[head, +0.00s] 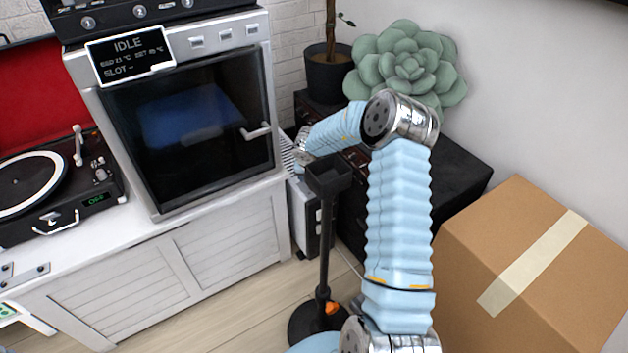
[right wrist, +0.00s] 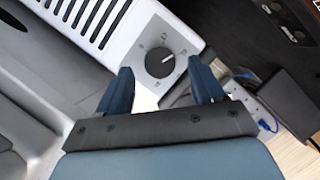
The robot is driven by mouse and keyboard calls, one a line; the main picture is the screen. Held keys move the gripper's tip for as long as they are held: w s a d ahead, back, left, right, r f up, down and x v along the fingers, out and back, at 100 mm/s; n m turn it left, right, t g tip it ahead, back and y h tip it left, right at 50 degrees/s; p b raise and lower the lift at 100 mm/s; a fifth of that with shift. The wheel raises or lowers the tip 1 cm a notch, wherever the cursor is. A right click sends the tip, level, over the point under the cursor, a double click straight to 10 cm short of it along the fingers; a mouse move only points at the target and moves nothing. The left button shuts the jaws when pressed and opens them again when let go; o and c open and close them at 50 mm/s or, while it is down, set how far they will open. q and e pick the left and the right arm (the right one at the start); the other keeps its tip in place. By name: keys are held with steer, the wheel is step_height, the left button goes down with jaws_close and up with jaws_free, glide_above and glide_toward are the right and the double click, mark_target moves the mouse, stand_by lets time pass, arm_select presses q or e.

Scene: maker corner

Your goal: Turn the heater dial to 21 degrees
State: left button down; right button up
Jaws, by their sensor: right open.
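The heater is a white body with dark slots (right wrist: 92,18) in the right wrist view. My right gripper (right wrist: 161,72) is open, with one blue finger on either side of the dial in the picture. Whether the fingers touch it, I cannot tell. In the head view the heater's slatted edge (head: 289,158) shows beside the oven, and my right arm reaches to it. My left gripper is out of view.
An oven (head: 205,125) with an IDLE display stands left of the heater. A black stand (head: 323,250) rises in front. A cardboard box (head: 545,265) is at the right, and potted plants stand behind my arm. A power strip (right wrist: 270,105) with blue cables lies near the heater.

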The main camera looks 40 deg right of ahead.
steer(key=v, duration=1.1)
steer(key=shift+p, duration=0.45)
steer(key=shift+a+r, duration=0.1)
